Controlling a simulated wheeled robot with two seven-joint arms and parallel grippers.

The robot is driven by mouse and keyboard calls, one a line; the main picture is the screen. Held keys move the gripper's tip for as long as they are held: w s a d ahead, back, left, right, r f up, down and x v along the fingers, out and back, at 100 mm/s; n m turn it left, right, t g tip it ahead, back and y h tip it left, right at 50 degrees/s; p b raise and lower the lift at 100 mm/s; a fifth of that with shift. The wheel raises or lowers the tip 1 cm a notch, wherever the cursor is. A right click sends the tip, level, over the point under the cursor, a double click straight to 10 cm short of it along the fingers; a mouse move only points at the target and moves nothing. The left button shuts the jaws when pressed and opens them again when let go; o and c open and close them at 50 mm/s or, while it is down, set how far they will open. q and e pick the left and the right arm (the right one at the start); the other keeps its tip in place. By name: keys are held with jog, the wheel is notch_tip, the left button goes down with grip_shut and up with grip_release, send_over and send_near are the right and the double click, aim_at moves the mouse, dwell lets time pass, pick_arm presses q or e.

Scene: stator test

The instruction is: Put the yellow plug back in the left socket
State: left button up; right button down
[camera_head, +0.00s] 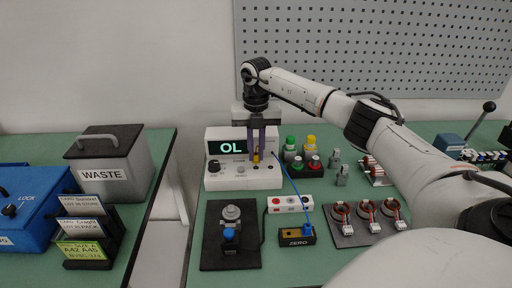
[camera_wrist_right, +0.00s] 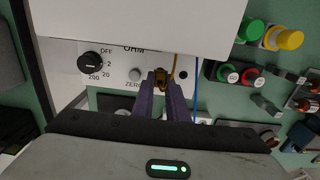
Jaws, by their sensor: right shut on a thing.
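My right gripper (camera_head: 257,158) is shut on the yellow plug (camera_head: 256,154) at the right part of the ohm meter's front panel (camera_head: 225,178). In the right wrist view, the yellow plug (camera_wrist_right: 161,77) is between the purple fingers (camera_wrist_right: 160,84), with a yellow lead looping up on its right. The left socket cannot be made out; the fingers and plug cover that area. I cannot tell whether the plug touches the panel. The meter display (camera_head: 231,147) reads OL. My left gripper is not in view.
A blue lead (camera_head: 289,181) runs from the meter's right side to the ZERO block (camera_head: 296,237). Green, yellow and red caps (camera_head: 310,143) stand right of the meter. A black fixture plate (camera_head: 219,256) lies in front. A WASTE bin (camera_head: 108,160) is at left.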

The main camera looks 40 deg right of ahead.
jog(key=shift+f+p, duration=0.3)
jog(key=shift+p, duration=0.2)
dwell(0.8)
jog(key=shift+f+p, duration=0.3)
jog(key=shift+f, duration=0.6)
dwell(1.0)
jog(key=c, duration=1.7)
grip_release()
jog(key=shift+o, duration=0.2)
notch_tip(320, 180, up, 10)
jog(key=shift+r+b, duration=0.2)
jog(key=shift+b, duration=0.3)
